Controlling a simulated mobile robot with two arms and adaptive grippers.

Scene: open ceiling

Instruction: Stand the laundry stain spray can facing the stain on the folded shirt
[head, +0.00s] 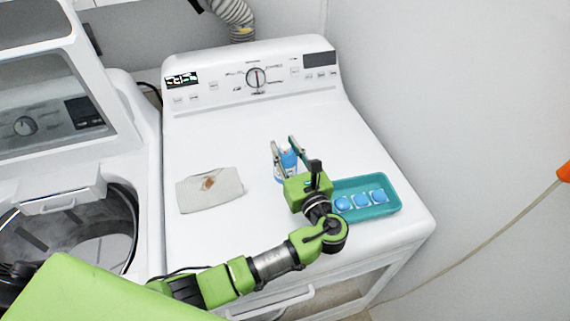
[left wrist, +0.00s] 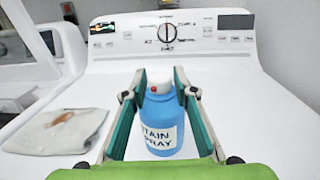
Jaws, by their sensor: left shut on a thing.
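The stain spray can (left wrist: 158,125) is blue with a white cap, a red nozzle and a white label. It stands upright on the dryer top, and in the head view the can (head: 287,162) shows partly between the fingers. My left gripper (head: 284,144) is shut on it, one finger on each side, as the left wrist view (left wrist: 159,100) also shows. The label faces the wrist camera. The folded shirt (head: 196,201) is off-white and lies flat to the left of the can. Its brown stain (head: 209,182) is near its upper middle. My right gripper is not in view.
A teal tray (head: 375,211) with several blue round-topped items stands right of the gripper. The dryer's control panel (head: 256,78) rises at the back. An open washer (head: 85,245) is at left. The dryer top between shirt and can is clear.

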